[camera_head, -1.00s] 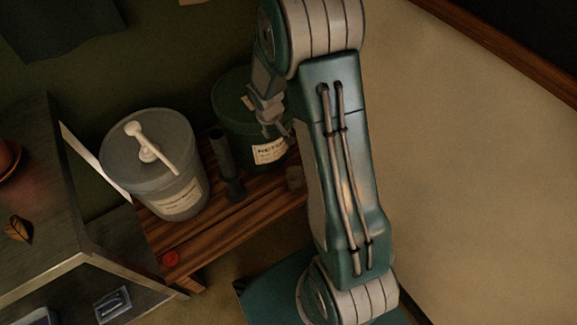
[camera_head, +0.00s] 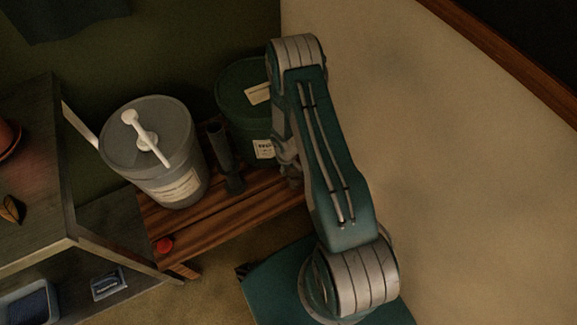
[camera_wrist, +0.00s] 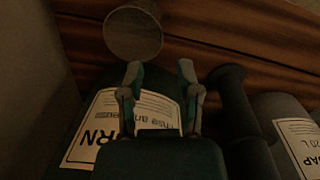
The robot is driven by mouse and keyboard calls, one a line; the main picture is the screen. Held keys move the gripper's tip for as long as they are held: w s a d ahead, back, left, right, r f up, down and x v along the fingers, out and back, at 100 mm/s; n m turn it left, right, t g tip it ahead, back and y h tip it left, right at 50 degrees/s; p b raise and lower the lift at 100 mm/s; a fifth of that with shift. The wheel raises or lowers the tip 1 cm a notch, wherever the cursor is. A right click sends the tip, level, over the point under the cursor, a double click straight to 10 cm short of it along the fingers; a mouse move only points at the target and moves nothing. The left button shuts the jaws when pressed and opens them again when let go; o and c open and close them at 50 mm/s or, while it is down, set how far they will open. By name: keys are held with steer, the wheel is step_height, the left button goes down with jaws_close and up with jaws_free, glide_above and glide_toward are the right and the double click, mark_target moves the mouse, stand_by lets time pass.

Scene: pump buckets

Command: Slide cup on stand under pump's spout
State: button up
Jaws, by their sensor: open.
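The white pump (camera_head: 147,139) sits on the lid of a grey bucket (camera_head: 165,178), its spout pointing toward the lower right. The bucket stands on a low wooden stand (camera_head: 222,217). A round brownish cup (camera_wrist: 132,34) is on the wood at the top of the wrist view, apart from my fingers; in the head view it is mostly hidden by my arm. My gripper (camera_wrist: 160,71) is open and empty, its two fingertips just short of the cup, over the green bucket's side. In the head view the gripper is largely hidden behind my arm.
A green bucket (camera_head: 241,89) stands at the back right of the stand. A dark upright tube on a base (camera_head: 223,160) is between the buckets. A grey shelf (camera_head: 70,210) borders the left.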

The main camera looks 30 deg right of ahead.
mark_target(289, 183)
steer(key=shift+a, duration=0.2)
steer(key=f, duration=1)
steer(key=shift+w+d+f, duration=0.1)
steer(key=shift+d+f, duration=0.25)
steer(key=shift+d, duration=0.05)
jaws_close()
